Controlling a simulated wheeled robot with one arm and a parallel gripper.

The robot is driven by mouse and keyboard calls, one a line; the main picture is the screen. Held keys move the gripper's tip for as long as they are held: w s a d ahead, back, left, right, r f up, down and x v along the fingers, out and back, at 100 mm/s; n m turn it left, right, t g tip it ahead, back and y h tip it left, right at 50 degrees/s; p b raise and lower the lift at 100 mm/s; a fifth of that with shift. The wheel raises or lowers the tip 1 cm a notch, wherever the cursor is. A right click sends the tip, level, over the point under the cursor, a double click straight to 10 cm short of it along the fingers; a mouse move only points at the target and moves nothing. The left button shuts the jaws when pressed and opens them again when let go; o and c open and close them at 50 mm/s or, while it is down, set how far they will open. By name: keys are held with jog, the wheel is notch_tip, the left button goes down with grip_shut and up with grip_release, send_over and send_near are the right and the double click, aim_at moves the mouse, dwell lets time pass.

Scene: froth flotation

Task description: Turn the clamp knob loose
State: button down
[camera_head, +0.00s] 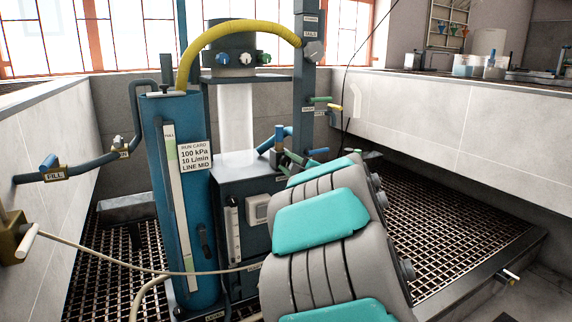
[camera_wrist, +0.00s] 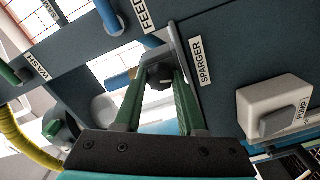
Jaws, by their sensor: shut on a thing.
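In the wrist view my gripper (camera_wrist: 161,76) has its two green fingers around a small dark knob (camera_wrist: 158,80) and is shut on it. A grey bracket-like piece (camera_wrist: 177,46) stands at the fingertips, beside the SPARGER label (camera_wrist: 202,60). No label naming the knob as the clamp is readable. In the head view my gripper (camera_head: 285,156) is partly hidden behind my arm, at the dark cabinet, and the held knob cannot be made out. A separate grey faceted knob (camera_head: 314,51) sits high on the post, apart from my gripper.
The blue column (camera_head: 185,215) with its run card stands left of my arm. A yellow hose (camera_head: 235,28) arches above. Blue and green valve handles crowd the cabinet (camera_head: 240,175). A PUMP switch (camera_wrist: 280,108) is at right in the wrist view. Grated floor (camera_head: 440,215) lies open at right.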

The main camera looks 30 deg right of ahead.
jog(key=shift+r, duration=0.15)
jog(key=c, duration=0.5)
grip_release()
jog(key=shift+f, duration=0.2)
